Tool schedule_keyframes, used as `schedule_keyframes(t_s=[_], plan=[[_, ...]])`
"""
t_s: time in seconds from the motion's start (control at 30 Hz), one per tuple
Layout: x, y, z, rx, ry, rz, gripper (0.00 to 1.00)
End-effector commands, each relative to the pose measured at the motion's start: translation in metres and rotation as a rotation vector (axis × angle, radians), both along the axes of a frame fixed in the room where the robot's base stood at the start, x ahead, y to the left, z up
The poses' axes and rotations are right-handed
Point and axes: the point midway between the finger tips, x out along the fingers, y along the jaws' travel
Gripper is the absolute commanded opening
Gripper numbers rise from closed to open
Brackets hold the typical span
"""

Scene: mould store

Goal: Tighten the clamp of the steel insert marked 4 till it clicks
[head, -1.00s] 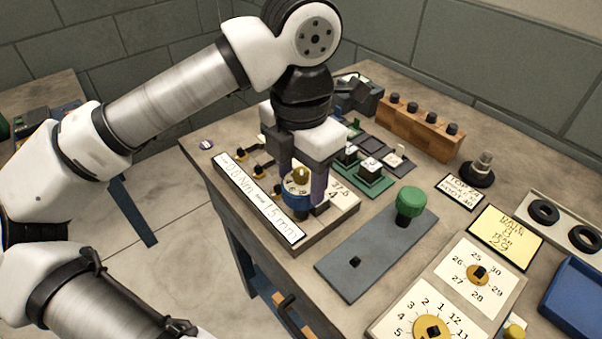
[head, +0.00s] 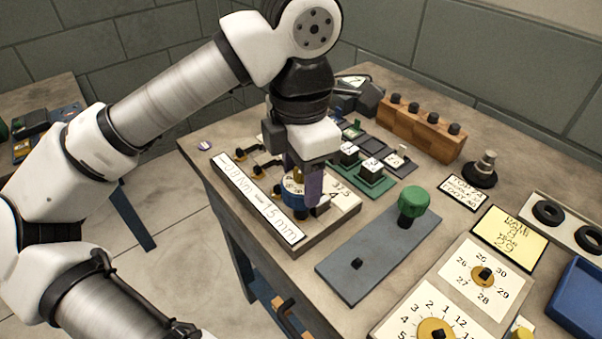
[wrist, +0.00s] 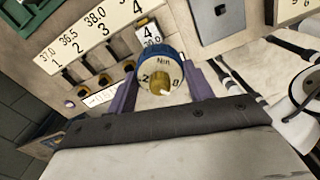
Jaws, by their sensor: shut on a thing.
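My gripper (head: 301,188) is shut on a blue torque tool (head: 292,201) with a brass centre and a white numbered dial. In the wrist view, the purple fingers flank the tool (wrist: 160,72), whose dial is marked Nm. It stands at the number 4 end of a pale numbered plate (head: 345,199). A small block marked 4 (wrist: 149,37) shows just beyond the tool. The clamp under the tool is hidden, so I cannot tell how the tool sits on it. Several black-and-brass clamps (wrist: 84,88) stand along the plate at the other numbers.
A long label strip (head: 258,196) lies along the plate's front. A grey plate (head: 375,250) with a green knob (head: 412,201) lies to the right. Number dials (head: 483,274), a wooden block with black knobs (head: 422,126) and a blue tray (head: 578,299) occupy the bench's right and back.

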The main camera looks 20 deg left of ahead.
Motion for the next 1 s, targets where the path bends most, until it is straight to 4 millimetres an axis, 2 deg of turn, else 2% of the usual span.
schedule_keyframes(t_s=[0.33,0.6,0.83,1.0], plan=[[0.0000,-0.0004,-0.0016,-0.001,0.002,-0.027,0.24],[-0.0001,-0.0004,-0.0018,0.000,0.002,-0.155,0.24],[-0.0003,-0.0003,-0.0018,0.001,0.003,-0.159,0.24],[-0.0004,-0.0003,-0.0024,0.000,0.003,-0.268,0.24]])
